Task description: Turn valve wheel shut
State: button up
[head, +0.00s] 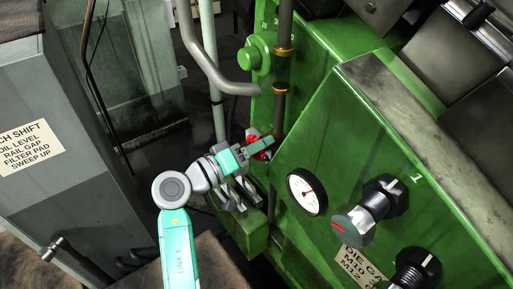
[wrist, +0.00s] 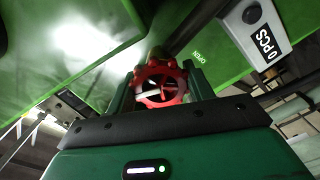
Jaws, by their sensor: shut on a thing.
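The red valve wheel (wrist: 160,84) sits between the two fingers of my gripper (wrist: 160,92) in the wrist view. Its rim and several openings show there, and the word OPEN is marked on the green surface behind it. In the head view, only parts of the red wheel (head: 262,148) show beside my gripper (head: 258,147), low on the green machine below the vertical pipe. My gripper is shut on the wheel. The fingers hide part of the wheel in the head view.
The green machine (head: 330,130) stands close on the right, with a round gauge (head: 307,192) and black knobs (head: 384,198). A grey bent pipe (head: 205,65) and a vertical pipe (head: 281,105) rise near my arm. A grey cabinet (head: 60,190) stands left.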

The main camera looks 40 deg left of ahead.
jog(key=o, duration=0.7)
jog(key=s+a+p, duration=0.1)
jog(key=s, duration=0.6)
jog(key=shift+s, duration=0.4)
jog(key=shift+a, duration=0.1)
